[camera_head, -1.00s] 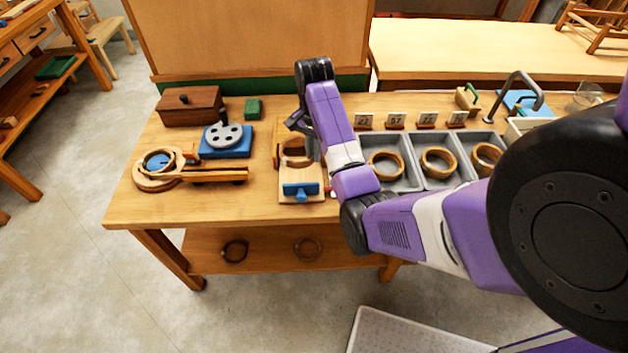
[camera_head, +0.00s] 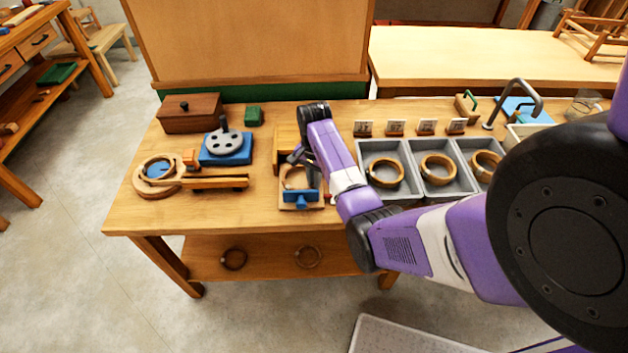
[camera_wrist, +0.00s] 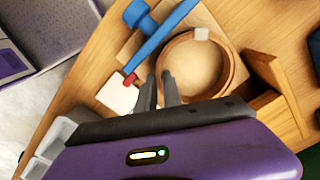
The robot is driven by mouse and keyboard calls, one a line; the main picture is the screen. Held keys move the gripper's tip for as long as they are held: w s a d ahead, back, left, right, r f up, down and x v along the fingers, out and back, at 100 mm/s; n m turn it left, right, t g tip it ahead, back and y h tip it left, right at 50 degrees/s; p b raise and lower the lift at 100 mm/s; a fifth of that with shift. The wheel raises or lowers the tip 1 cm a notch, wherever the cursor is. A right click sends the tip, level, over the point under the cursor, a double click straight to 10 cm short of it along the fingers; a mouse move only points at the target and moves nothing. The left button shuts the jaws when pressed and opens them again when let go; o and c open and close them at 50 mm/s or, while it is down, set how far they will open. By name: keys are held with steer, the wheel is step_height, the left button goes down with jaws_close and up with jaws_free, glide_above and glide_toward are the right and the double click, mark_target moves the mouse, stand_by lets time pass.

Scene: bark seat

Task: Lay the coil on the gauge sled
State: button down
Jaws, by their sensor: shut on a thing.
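The coil is a wooden ring with a pale block on its rim; it shows in the wrist view (camera_wrist: 235,70) and partly behind my gripper in the head view (camera_head: 287,180). My gripper (camera_head: 303,168) is shut on the near left rim of the coil, its fingertips (camera_wrist: 160,82) at that rim. The coil appears flat over the gauge sled (camera_head: 285,203), a light wooden board with a blue crosspiece (camera_head: 301,196) at its front. I cannot tell whether the coil touches the board. My fingers and wrist hide part of both.
Right of the sled, a grey tray (camera_head: 392,194) holds wooden rings in compartments, with number cards behind. To the left are a round wooden gauge with a long handle (camera_head: 215,182) and a blue block with a grey disc (camera_head: 226,160). A wooden upright (camera_head: 285,138) stands behind the sled.

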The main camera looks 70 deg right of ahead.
steer(key=shift+f, duration=0.1)
steer(key=c, duration=1.5)
jaws_free()
step_height(320, 180, up, 12)
steer(key=p, duration=0.1)
